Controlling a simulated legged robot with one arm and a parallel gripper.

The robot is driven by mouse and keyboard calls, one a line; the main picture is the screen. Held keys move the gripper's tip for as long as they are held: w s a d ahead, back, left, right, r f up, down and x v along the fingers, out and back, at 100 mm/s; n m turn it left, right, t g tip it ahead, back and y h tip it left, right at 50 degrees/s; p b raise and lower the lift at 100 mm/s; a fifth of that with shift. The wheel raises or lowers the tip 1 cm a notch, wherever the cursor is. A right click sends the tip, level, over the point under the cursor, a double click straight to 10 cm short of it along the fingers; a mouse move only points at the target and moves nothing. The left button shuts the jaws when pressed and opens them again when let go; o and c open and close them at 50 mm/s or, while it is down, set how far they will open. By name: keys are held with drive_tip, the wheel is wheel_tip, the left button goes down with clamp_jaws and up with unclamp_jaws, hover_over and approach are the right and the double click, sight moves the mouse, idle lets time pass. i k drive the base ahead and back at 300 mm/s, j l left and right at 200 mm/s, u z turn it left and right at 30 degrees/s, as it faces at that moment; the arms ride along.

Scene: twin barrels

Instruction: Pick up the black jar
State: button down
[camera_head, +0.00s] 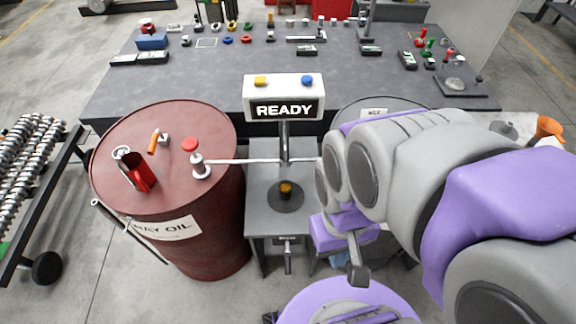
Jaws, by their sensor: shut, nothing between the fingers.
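I cannot pick out a black jar for certain. A small dark item with an amber top (286,190) stands on a round dark plate on the grey stand, between the two barrels. My gripper (358,272) hangs at the lower middle, to the right of and nearer than that item, apart from it. Its grey fingers look closed, with nothing seen between them. My arm covers most of the second barrel (372,103) on the right and whatever is on its top.
A rod crosses from the fitting past the READY sign (284,97). A cluttered grey workbench (215,75) lies behind.

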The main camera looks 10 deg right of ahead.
sight(286, 186)
drive_tip(key=j+z, duration=0.1)
drive_tip(key=z, duration=0.4)
drive_tip(key=j+z, duration=0.1)
drive_tip(key=z, duration=0.4)
drive_tip(key=k+j+z, duration=0.1)
drive_tip(key=z, duration=0.85)
drive_tip(key=k+j, duration=0.3)
drive_tip(key=k, duration=0.15)
drive_tip(key=k+j+z, duration=0.1)
drive_tip(key=k+j, duration=0.2)
drive_tip(key=i+j, duration=0.25)
